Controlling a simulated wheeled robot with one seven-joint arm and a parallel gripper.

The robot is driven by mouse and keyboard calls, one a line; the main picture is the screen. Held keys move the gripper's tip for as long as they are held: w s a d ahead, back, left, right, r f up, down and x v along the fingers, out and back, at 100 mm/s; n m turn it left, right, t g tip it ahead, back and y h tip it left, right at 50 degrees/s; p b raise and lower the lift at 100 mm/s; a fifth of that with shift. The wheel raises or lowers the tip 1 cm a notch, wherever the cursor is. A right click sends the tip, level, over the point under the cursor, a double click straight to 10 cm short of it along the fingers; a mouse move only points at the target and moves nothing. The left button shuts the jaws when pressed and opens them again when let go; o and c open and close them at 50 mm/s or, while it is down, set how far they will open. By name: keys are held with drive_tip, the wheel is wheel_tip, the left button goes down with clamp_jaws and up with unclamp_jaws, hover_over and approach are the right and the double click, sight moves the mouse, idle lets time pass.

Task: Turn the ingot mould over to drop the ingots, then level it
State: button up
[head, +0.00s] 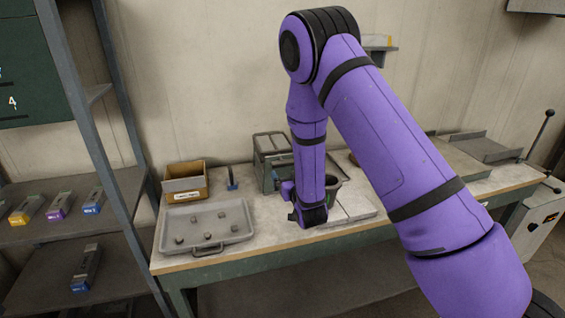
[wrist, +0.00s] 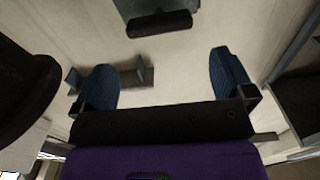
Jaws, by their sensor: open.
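My gripper (head: 310,215) hangs low over the bench, in front of a metal frame (head: 268,145) with a greenish body. In the wrist view my gripper (wrist: 165,82) is open, its two blue-padded fingers wide apart with nothing between them. A black bar-like grip (wrist: 160,24) on a grey-green piece shows ahead of the fingers, apart from them; it may belong to the ingot mould, but I cannot tell. Several small dark lumps, perhaps ingots, lie in a grey tray (head: 236,214) left of my gripper. My arm hides part of the frame.
A cardboard box (head: 186,182) stands behind the tray. A dark pot (head: 333,182) stands close to my wrist.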

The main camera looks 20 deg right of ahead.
sight(284, 164)
drive_tip(key=w, duration=0.8)
drive_tip(key=shift+w, duration=0.4)
drive_tip(key=c, duration=1)
